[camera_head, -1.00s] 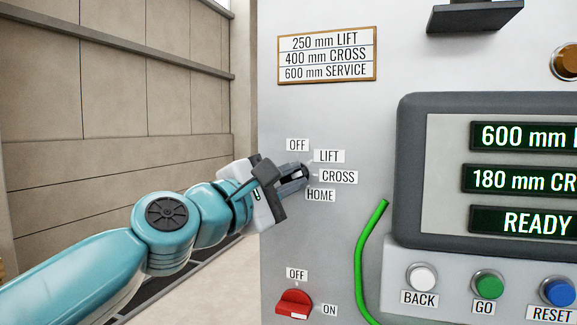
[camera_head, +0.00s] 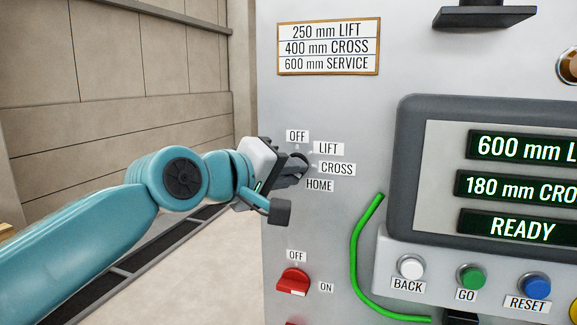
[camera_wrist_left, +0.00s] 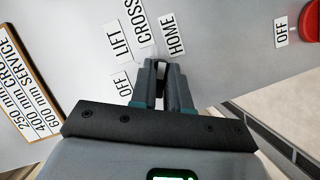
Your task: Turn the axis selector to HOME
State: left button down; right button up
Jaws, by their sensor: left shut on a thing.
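The axis selector (camera_head: 304,158) is a small dark knob on the grey panel, mostly hidden by my fingers. Labels OFF (camera_head: 297,136), LIFT (camera_head: 328,148), CROSS (camera_head: 337,169) and HOME (camera_head: 320,186) fan around its right side. My left gripper (camera_head: 293,168) reaches in from the left, shut on the selector. In the left wrist view its dark fingers (camera_wrist_left: 162,82) are close together at the panel, with the HOME label (camera_wrist_left: 172,34) just beyond them. The selector's pointer is hidden, so its exact setting cannot be told. My right gripper is not in view.
A red OFF/ON switch (camera_head: 293,281) sits below the selector. A green cable (camera_head: 357,250) curves down to its right. The display (camera_head: 520,228) reads READY, above the BACK, GO and RESET buttons (camera_head: 470,276). Open floor lies left of the panel.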

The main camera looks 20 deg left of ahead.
pick_arm(q)
jog(key=shift+d+f+m+g+y, duration=0.1)
jog(key=shift+f+m+g+y, duration=0.15)
jog(key=shift+m, duration=0.35)
jog(key=shift+m+g+y, duration=0.15)
jog(key=shift+m+y, duration=0.2)
jog(key=shift+m, duration=0.25)
jog(key=shift+f, duration=0.1)
jog(key=c, duration=1.1)
grip_release()
jog(key=shift+s, duration=0.1)
jog(key=shift+s+r, duration=0.1)
jog(key=shift+r, duration=0.15)
jog(key=b+v, duration=0.3)
jog(key=v, duration=1.3)
